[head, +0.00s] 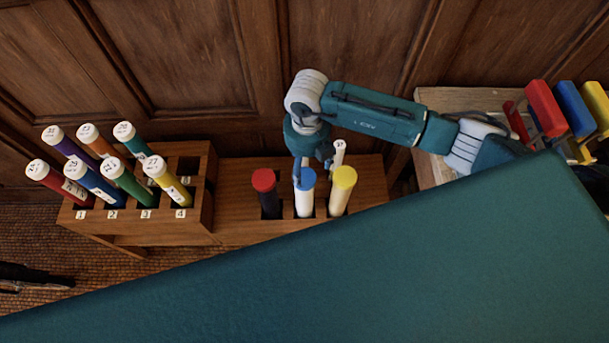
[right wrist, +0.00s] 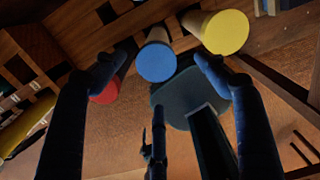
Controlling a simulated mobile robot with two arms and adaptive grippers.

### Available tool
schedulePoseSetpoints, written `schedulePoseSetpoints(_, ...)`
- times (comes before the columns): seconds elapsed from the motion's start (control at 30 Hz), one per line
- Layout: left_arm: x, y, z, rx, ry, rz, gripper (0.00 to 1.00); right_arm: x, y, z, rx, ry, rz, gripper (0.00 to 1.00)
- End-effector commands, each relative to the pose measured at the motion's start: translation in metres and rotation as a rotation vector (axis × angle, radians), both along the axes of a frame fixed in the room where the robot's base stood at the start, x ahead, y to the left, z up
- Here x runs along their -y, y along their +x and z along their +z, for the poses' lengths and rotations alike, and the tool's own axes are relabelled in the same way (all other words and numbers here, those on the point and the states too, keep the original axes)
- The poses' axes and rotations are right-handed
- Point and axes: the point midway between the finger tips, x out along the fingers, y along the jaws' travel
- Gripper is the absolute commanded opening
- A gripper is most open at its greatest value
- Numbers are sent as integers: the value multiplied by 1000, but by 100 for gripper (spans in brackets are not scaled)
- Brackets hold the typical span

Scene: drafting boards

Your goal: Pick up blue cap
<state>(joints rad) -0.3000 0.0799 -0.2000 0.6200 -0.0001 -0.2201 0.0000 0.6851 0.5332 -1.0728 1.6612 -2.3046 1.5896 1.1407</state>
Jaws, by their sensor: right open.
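The blue cap (head: 305,179) tops a white tube standing in the low wooden rack, between a red-capped tube (head: 264,180) and a yellow-capped tube (head: 344,177). My right gripper (head: 316,164) is at the blue cap, reaching down from behind it. In the right wrist view the blue cap (right wrist: 156,62) lies between the spread fingertips of my open right gripper (right wrist: 160,66), with visible gaps on both sides. The red cap (right wrist: 105,91) is partly behind the left finger, and the yellow cap (right wrist: 228,32) is beyond the right one. Dark slender parts at the head view's left edge may be my left gripper (head: 38,276).
A taller wooden rack (head: 150,228) at left holds several white-capped markers. A white-topped tube (head: 339,150) stands behind the yellow one. A large teal surface (head: 400,255) covers the front. Red, blue and yellow pieces (head: 575,108) stand at far right.

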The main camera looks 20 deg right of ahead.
Motion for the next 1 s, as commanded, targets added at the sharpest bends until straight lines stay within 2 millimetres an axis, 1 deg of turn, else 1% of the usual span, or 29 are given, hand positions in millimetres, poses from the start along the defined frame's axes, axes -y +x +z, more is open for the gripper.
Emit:
schedulePoseSetpoints(0.17,0,0,5,0,0,0,75,-2,-1,-12,-3,2,2,73)
schedulePoseSetpoints(0.33,0,0,16,0,0,0,75,-7,-2,-37,-5,1,2,73)
schedulePoseSetpoints(0.4,0,0,16,0,0,0,75,-6,-2,-48,-4,2,1,73)
schedulePoseSetpoints(0.47,0,0,16,0,0,0,75,-7,-1,-54,-2,1,2,73)
schedulePoseSetpoints(0.57,0,0,16,0,0,0,75,-7,-1,-58,-1,2,3,73)
schedulePoseSetpoints(0.73,0,0,16,0,0,0,75,-7,-1,-58,-1,2,3,73)
schedulePoseSetpoints(0.77,0,0,16,0,0,0,75,-7,-1,-58,-1,2,3,71)
schedulePoseSetpoints(0.8,0,0,16,0,0,0,75,-7,-1,-58,0,3,3,63)
schedulePoseSetpoints(0.87,0,0,16,0,0,0,75,-7,-1,-58,-1,2,3,51)
schedulePoseSetpoints(0.9,0,0,16,0,0,0,75,-7,-1,-58,-1,2,3,43)
schedulePoseSetpoints(0.93,0,0,16,0,0,0,75,-7,-1,-58,0,3,3,40)
schedulePoseSetpoints(1.0,0,0,16,0,0,0,75,-7,-1,-58,-1,2,3,40)
